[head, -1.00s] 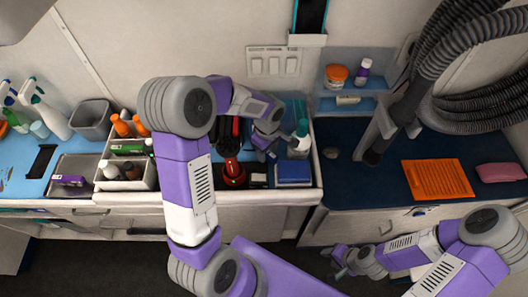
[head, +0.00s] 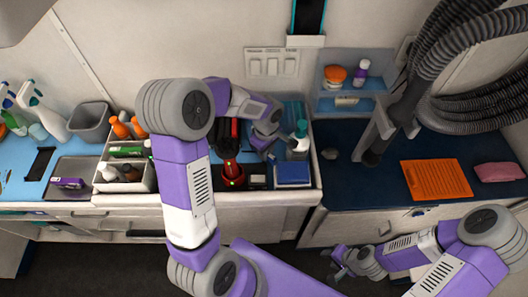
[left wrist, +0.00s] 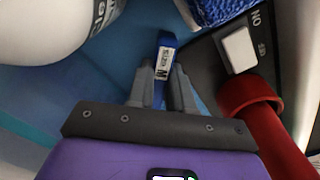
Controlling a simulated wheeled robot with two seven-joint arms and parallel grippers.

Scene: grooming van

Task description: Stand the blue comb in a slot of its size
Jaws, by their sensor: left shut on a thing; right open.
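My left gripper (head: 270,146) is down in the organiser on the counter, left of the bottle with the green top. In the left wrist view its fingers (left wrist: 163,88) are shut on the blue comb (left wrist: 163,60). The comb's end shows between and beyond the fingertips, with a white label marked M. The rest of the comb is mostly hidden by the fingers. I cannot make out a slot clearly or tell whether the comb is in one. My right gripper (head: 341,262) is open and empty, low in front of the right cabinet.
A white bottle (left wrist: 50,25) is close on one side of the fingers; a red holder (left wrist: 250,95) and a dark panel with a white block (left wrist: 238,50) are on the other. A blue box (head: 293,173) sits at the organiser's front. An orange mat (head: 437,179) lies right.

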